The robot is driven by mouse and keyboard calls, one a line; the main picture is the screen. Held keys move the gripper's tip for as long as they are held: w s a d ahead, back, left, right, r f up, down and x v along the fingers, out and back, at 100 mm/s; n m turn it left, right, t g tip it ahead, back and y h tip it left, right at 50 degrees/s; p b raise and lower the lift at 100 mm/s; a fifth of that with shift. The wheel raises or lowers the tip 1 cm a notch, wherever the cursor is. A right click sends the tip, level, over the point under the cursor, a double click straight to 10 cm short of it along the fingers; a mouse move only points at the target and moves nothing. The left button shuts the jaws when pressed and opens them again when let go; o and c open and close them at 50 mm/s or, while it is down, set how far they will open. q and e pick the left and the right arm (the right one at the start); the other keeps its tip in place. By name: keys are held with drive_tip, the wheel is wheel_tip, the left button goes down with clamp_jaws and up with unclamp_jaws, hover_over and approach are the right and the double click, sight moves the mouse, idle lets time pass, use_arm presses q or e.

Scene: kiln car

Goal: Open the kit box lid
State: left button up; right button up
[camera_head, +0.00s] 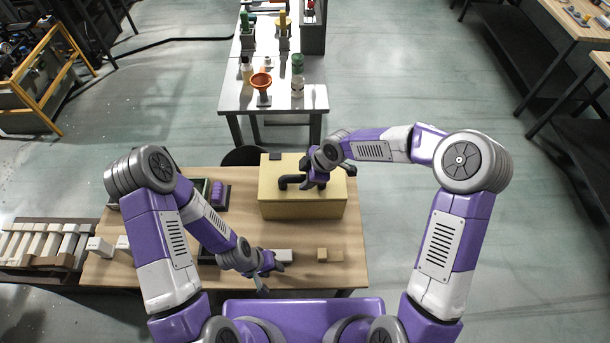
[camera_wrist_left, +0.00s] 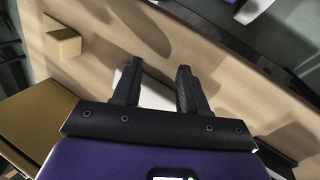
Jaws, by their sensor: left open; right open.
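The kit box (camera_head: 300,207) is a yellow-tan box on the wooden table, and its lid looks closed. Its edge also shows at the lower left of the left wrist view (camera_wrist_left: 36,118). My right gripper (camera_head: 292,183) is open over the lid's top, its dark fingers pointing left. Whether it touches the lid cannot be told, and the hand hides part of the top. My left gripper (camera_head: 274,272) is open near the table's front edge, in front of the box. In the left wrist view its fingers (camera_wrist_left: 156,90) stand apart, with a white block (camera_wrist_left: 151,92) showing between and beyond them.
A tan block (camera_head: 329,255) lies right of the white block. Pale bars fill a rack (camera_head: 45,242) at far left. A second table (camera_head: 245,98) with bottles and a funnel stands behind.

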drive_tip(key=shift+a+f, duration=0.1)
drive_tip(key=shift+f, duration=0.15)
clamp_jaws()
idle(0.3)
